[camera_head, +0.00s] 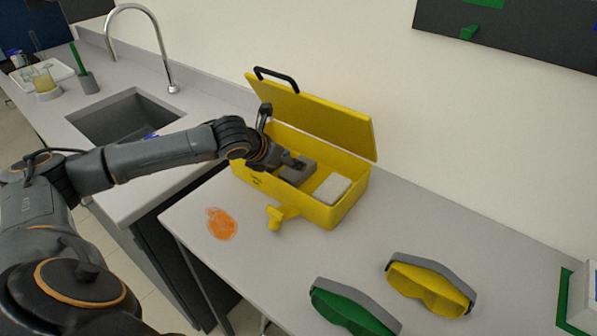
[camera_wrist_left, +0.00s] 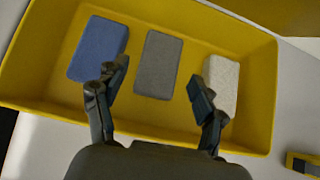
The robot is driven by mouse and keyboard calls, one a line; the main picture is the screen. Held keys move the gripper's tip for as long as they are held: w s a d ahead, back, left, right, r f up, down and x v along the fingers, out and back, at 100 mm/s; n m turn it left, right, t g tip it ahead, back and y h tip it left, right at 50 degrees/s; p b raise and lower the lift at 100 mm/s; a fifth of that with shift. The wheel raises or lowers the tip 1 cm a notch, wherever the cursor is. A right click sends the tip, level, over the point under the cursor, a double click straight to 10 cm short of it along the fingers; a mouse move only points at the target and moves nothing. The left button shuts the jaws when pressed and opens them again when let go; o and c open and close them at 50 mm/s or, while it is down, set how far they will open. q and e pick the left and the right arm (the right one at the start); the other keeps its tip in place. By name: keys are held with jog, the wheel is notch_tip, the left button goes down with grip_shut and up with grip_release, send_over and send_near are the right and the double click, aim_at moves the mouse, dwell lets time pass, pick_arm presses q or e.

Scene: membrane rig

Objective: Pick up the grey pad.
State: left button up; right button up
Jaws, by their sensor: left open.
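The grey pad (camera_wrist_left: 159,64) lies flat in the open yellow box (camera_wrist_left: 262,110), between a blue pad (camera_wrist_left: 98,48) and a white pad (camera_wrist_left: 222,84), in the left wrist view. My left gripper (camera_wrist_left: 155,80) is open and empty, its fingers spread to either side of the grey pad and apart from it. In the head view my left gripper (camera_head: 294,168) is at the box opening, and the white pad (camera_head: 332,188) shows to its right. The gripper and arm hide much of the box inside there. My right gripper is not in view.
The yellow lid (camera_head: 320,122) stands open behind the box. An orange spill (camera_head: 222,224) and a yellow clamp-like piece (camera_head: 276,216) are in front. Green goggles (camera_head: 345,309) and yellow goggles (camera_head: 428,286) lie at the front right. A sink (camera_head: 120,118) is at left.

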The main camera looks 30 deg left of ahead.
aim_at(293, 170)
pick_arm(q)
jog(key=x, duration=0.2)
jog(key=shift+w+f, duration=0.25)
jog(key=shift+w, duration=0.05)
jog(key=shift+w+d+f, duration=0.1)
jog(key=shift+w+f, duration=0.2)
jog(key=shift+w+d+f+p, duration=0.1)
jog(key=shift+w+f+p, duration=0.1)
jog(key=shift+w+p, duration=0.1)
jog(key=x, duration=0.4)
jog(key=shift+w+p, duration=0.1)
jog(key=shift+p, duration=0.2)
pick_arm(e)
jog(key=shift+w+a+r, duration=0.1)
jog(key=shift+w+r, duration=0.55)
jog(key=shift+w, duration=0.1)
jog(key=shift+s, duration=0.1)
pick_arm(q)
jog(key=c, duration=0.6)
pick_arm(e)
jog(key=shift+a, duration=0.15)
